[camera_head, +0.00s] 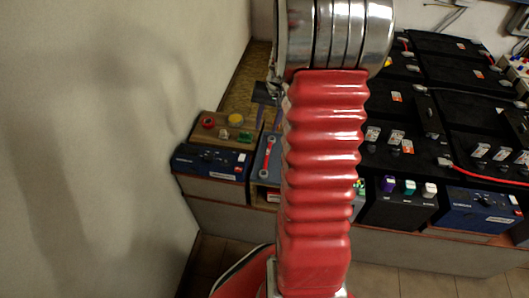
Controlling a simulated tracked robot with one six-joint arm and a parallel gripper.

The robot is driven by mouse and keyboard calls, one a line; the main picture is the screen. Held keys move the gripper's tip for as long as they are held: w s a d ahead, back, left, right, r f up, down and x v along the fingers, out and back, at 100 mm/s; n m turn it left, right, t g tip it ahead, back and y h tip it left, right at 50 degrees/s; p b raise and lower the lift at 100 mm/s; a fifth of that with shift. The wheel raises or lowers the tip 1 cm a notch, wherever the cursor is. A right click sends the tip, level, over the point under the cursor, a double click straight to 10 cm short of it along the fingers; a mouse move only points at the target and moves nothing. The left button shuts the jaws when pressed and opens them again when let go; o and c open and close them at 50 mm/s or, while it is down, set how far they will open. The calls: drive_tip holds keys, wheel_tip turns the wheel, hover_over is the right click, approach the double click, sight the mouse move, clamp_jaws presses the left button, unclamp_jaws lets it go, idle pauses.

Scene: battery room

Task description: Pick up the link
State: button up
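A red bar with rounded ends, which looks like the link (267,157), lies lengthwise on a grey-blue battery top (272,175), just left of my red ribbed arm. My arm fills the middle of the view and hides what is behind it. A small dark part with bluish-purple edges shows left of the arm, above the link; it looks like part of my gripper (270,106). The fingertips are mostly hidden, so I cannot tell whether it is open or shut. No contact with the link is visible.
A wooden board (222,131) with red, yellow and green small items sits left of the link, behind a blue charger-like box (211,161). Black batteries (455,75) with cables fill the bench on the right. A bare wall (100,140) closes off the left.

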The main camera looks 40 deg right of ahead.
drive_tip(key=shift+m, duration=0.6)
drive_tip(key=d+f, duration=0.2)
drive_tip(key=s+d+f, duration=0.1)
drive_tip(key=d+f, duration=0.1)
drive_tip(key=shift+f, duration=0.1)
hover_over(269, 152)
drive_tip(key=s, duration=0.1)
drive_tip(key=f, duration=0.8)
drive_tip(key=shift+s+d, duration=0.15)
drive_tip(key=shift+d, duration=0.05)
drive_tip(key=shift+f, duration=0.15)
drive_tip(key=shift+f, duration=0.1)
drive_tip(key=shift+w+a+f, duration=0.1)
drive_tip(key=shift+w+f, duration=0.1)
drive_tip(key=shift+f, duration=0.6)
drive_tip(key=shift+w+a+f, duration=0.1)
drive_tip(key=shift+w+f, duration=0.15)
drive_tip(key=shift+f, duration=0.6)
drive_tip(key=shift+w+f, duration=0.2)
drive_tip(key=shift+f, duration=0.6)
drive_tip(key=shift+c, duration=0.6)
clamp_jaws()
